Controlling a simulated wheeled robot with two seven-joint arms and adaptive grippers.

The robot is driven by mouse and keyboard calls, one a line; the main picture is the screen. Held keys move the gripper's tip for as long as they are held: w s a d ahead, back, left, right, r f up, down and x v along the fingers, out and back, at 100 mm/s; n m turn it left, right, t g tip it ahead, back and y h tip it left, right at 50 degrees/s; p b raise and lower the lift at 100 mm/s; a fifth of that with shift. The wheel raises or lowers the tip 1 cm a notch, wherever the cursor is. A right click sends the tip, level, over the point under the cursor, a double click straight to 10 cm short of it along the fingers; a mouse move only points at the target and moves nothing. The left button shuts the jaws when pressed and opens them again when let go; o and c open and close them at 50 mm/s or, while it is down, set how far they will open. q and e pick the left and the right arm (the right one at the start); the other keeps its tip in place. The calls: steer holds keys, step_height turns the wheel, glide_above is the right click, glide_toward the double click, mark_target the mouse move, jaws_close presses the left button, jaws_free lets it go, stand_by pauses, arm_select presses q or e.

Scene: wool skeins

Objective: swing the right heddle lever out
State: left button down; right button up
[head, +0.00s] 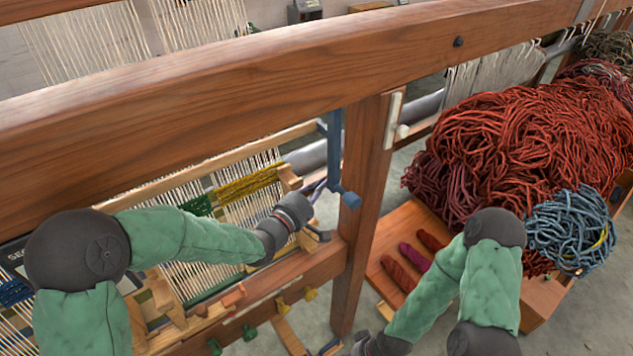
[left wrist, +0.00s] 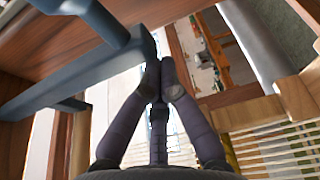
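A blue metal lever (head: 334,150) hangs beside the wooden post under the top beam, with a knob (head: 350,200) at its lower end. I take it for the right heddle lever. My left gripper (head: 317,193) is just left of its lower end. In the left wrist view, the left gripper's fingertips (left wrist: 161,75) are together with nothing clearly held between them. A blue bar (left wrist: 80,80) ends close to them; I cannot tell whether they touch. My right gripper (head: 366,346) is at the bottom edge, mostly cut off.
The loom's top beam (head: 230,75) and post (head: 362,215) hem in my left arm. A pale lever (head: 392,120) is on the post's right side. A red wool heap (head: 530,130) and a blue skein (head: 572,230) lie on a wooden bench (head: 400,222) at right.

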arm_select(q)
steer(key=s+d+r+n+g+p, duration=0.1)
steer(key=s+d+r+n+p, duration=0.1)
steer(key=s, duration=0.4)
steer(key=s+d+r+n+g+p, duration=0.1)
steer(key=s+d+r+n+p, duration=0.1)
steer(key=s+d+n+p, duration=0.2)
steer(key=s+d, duration=0.2)
steer(key=d, duration=0.1)
steer(key=shift+r+g, duration=0.25)
steer(key=shift+g, duration=0.15)
arm_select(e)
step_height(320, 180, up, 6)
steer(key=shift+r, duration=0.25)
arm_select(q)
steer(key=shift+r, duration=0.15)
arm_select(e)
steer(key=shift+w, duration=0.1)
steer(key=shift+a, duration=0.1)
